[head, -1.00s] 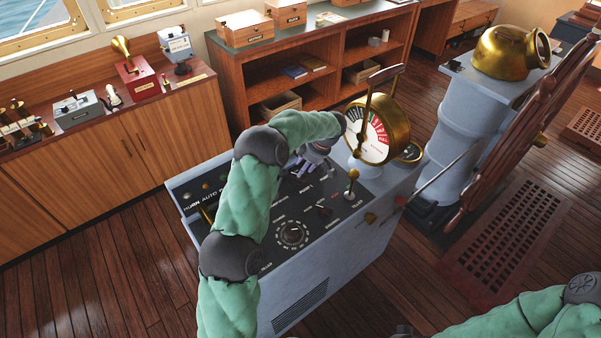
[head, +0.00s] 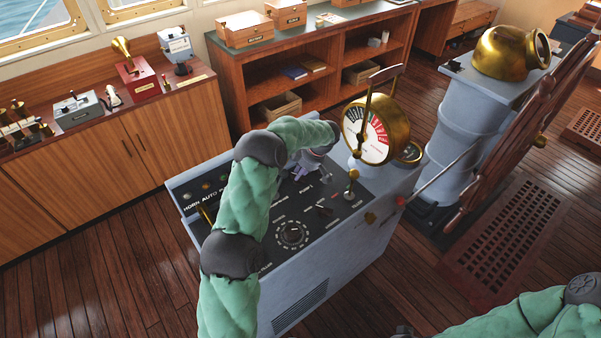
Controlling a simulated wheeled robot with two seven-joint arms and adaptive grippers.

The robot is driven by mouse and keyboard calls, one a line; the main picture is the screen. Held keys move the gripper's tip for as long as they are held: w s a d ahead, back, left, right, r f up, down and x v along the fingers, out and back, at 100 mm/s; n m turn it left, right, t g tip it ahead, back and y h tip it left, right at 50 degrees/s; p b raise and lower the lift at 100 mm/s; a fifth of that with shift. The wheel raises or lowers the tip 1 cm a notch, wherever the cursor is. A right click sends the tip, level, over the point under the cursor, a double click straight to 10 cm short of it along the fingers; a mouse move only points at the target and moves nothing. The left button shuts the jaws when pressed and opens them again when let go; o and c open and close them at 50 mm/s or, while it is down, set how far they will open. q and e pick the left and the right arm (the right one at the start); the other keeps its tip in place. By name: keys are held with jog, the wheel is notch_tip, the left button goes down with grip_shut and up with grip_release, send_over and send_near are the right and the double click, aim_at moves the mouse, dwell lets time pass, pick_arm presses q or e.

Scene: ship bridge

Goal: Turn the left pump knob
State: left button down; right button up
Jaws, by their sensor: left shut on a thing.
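The grey control console (head: 330,255) stands in the middle of the head view, with a dark sloped panel (head: 262,240) on top. My left gripper (head: 299,172) is over the far part of this panel, pointing down at it. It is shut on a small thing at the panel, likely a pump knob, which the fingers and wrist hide. Small pale knobs or switches (head: 323,181) show just right of the fingers. My right gripper is out of view; only part of my right arm shows at the lower right.
A brass telegraph dial (head: 367,133) with a lever rises right behind the gripper. A small brass-knobbed lever (head: 351,184) and a round dial (head: 291,234) are on the panel. A ship's wheel (head: 508,125) stands at the right.

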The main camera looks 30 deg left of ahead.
pick_arm(q)
jog(key=shift+f+m+t+b, duration=0.15)
jog(key=shift+m+t+b, duration=0.15)
jog(key=shift+m+b, duration=0.6)
jog(key=m+t+b, duration=0.1)
jog(key=m+b, duration=0.2)
jog(key=b, duration=0.1)
jog(key=shift+s+d, duration=0.1)
jog(key=shift+s, duration=0.05)
jog(key=m+t+b, duration=0.1)
jog(key=m+b, duration=0.1)
jog(key=shift+m, duration=0.3)
jog(key=shift+s+m+t+h+b, duration=0.15)
jog(key=shift+m+t+h+b, duration=0.25)
jog(key=shift+m, duration=0.8)
jog(key=shift+r+m+t+h, duration=0.2)
jog(key=shift+m+t+h, duration=0.2)
jog(key=shift+m, duration=0.6)
jog(key=c, duration=1.1)
grip_release()
